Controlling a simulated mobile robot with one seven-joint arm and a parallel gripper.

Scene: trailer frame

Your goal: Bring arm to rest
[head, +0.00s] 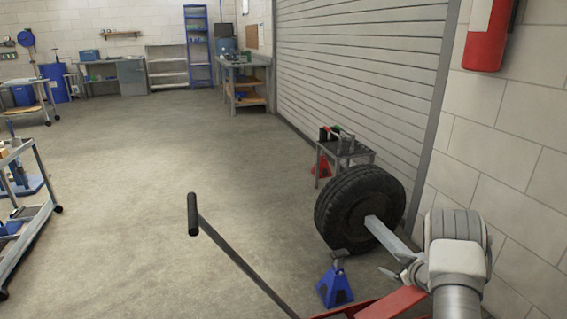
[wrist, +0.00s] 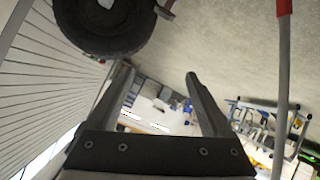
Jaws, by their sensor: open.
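My gripper (wrist: 160,85) shows in the wrist view with its two dark fingers spread apart and nothing between them. My arm reaches up at the lower right of the head view, in front of the wall and close to the red trailer frame (head: 395,303). Its bulky grey joints show there; the fingers are hard to make out in that view. The black tyre (head: 345,205) on its grey axle stands left of my arm. The tyre also shows at the top of the wrist view (wrist: 105,25), apart from the fingers.
A blue jack stand (head: 335,287) is below the axle. A dark-gripped handle bar (head: 235,258) slants across the front. A small tool cart (head: 345,155) stands behind the tyre by the shutter (head: 360,75). A red extinguisher (head: 488,38) hangs at right. The middle floor is clear.

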